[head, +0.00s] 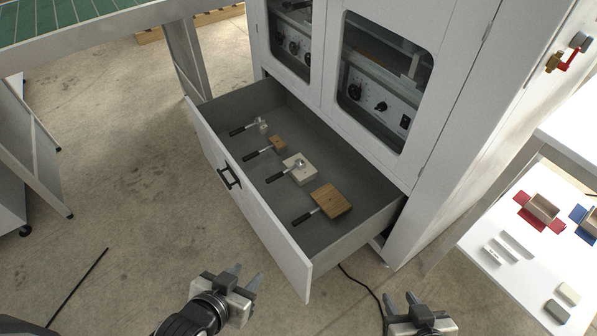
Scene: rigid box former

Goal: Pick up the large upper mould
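The grey drawer (262,224) is pulled out, with several handled moulds lying in it. A large wooden block mould (333,201) with a black handle lies nearest me. A large pale block mould (299,169) with a metal knob and black handle lies beyond it. A small wooden mould (277,143) and a small metal mould (262,125) lie farther back. I cannot tell which large one is the upper mould. My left gripper (244,277) is open and empty, outside the drawer at its front. My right gripper (401,300) is open and empty, right of the drawer's near corner.
The white machine cabinet (470,110) rises behind the drawer. The drawer front has a black pull (229,177). A white table (520,240) at right holds red and blue boxes and small blocks. A workbench frame (185,55) stands at upper left. The floor in front is mostly clear.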

